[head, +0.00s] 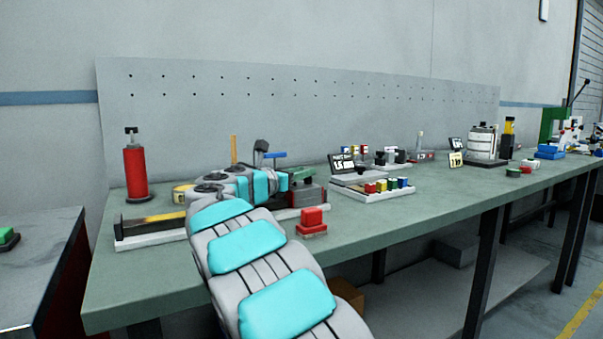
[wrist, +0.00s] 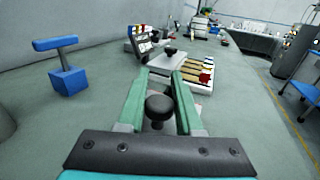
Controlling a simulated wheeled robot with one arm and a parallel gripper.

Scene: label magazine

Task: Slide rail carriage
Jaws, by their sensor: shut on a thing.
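My gripper (head: 300,174) is over the workbench, at the right end of a long low rail (head: 150,240) with a pale base and a dark and yellow top. In the wrist view my gripper's two green fingers (wrist: 160,98) are closed on a round black knob (wrist: 159,107), one finger on each side. The knob appears to belong to the rail carriage. A dark block, perhaps the carriage body (head: 308,195), shows just below the fingers in the head view. My arm hides the middle of the rail, and my gripper hides most of what is under the knob.
A blue T-shaped handle (wrist: 66,70) stands left of the fingers. A red cylinder (head: 135,172) stands at the back left.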

